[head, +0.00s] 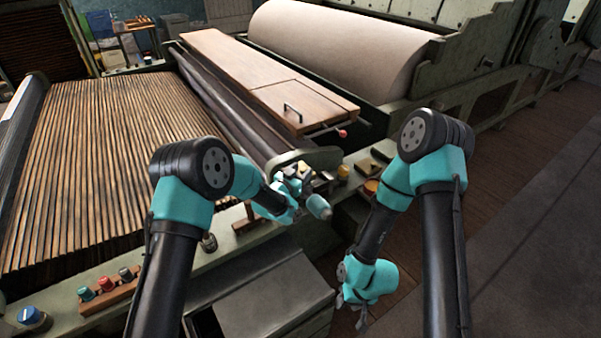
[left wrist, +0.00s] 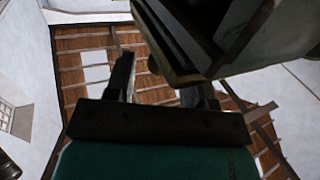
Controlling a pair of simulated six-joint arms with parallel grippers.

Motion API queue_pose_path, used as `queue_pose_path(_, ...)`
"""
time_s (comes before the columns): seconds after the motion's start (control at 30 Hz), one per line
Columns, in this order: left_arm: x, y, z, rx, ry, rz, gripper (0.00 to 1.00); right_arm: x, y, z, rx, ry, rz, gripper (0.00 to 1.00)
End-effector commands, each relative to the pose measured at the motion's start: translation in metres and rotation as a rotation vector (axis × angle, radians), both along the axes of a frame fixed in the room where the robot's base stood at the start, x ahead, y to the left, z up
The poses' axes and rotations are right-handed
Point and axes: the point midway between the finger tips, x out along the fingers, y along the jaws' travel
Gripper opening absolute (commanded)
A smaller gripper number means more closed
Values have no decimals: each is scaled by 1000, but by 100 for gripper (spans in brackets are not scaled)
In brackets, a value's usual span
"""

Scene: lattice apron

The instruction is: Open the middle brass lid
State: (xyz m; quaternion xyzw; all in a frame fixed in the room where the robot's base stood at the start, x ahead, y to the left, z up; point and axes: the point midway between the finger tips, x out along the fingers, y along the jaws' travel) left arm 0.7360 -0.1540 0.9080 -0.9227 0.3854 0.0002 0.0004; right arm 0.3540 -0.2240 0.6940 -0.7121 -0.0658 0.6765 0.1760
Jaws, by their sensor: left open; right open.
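A small orange-brown round piece (head: 371,187) and a yellowish knob (head: 343,171) sit on the machine's end rail, partly hidden by my arms. My left gripper (head: 308,192) is open beside the rail's rounded end bracket, left of these pieces. In the left wrist view its two fingers (left wrist: 162,80) stand apart, with a dark machine part above and partly behind the right one. My right gripper (head: 352,307) is open and points down, low in front of the machine, apart from the rail.
A slatted wooden bed (head: 110,150) fills the left. A wooden cover (head: 255,75) with a black handle (head: 292,112) and a red-tipped lever (head: 342,133) lies before a large pale roll (head: 335,50). Coloured knobs (head: 105,284) line the front rail. Open floor (head: 530,220) lies right.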

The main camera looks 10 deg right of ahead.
Motion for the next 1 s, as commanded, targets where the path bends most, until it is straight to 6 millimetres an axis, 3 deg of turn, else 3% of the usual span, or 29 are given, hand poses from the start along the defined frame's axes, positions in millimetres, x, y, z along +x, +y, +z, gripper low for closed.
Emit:
queue_pose_path(0.17,0,0,0,0,0,0,48,0,0,0,0,0,0,43)
queue_pose_path(0.67,0,0,0,0,0,0,0,0,0,0,0,0,0,43)
queue_pose_path(1.0,0,-1,0,-2,5,-2,0,0,0,0,0,0,0,43)
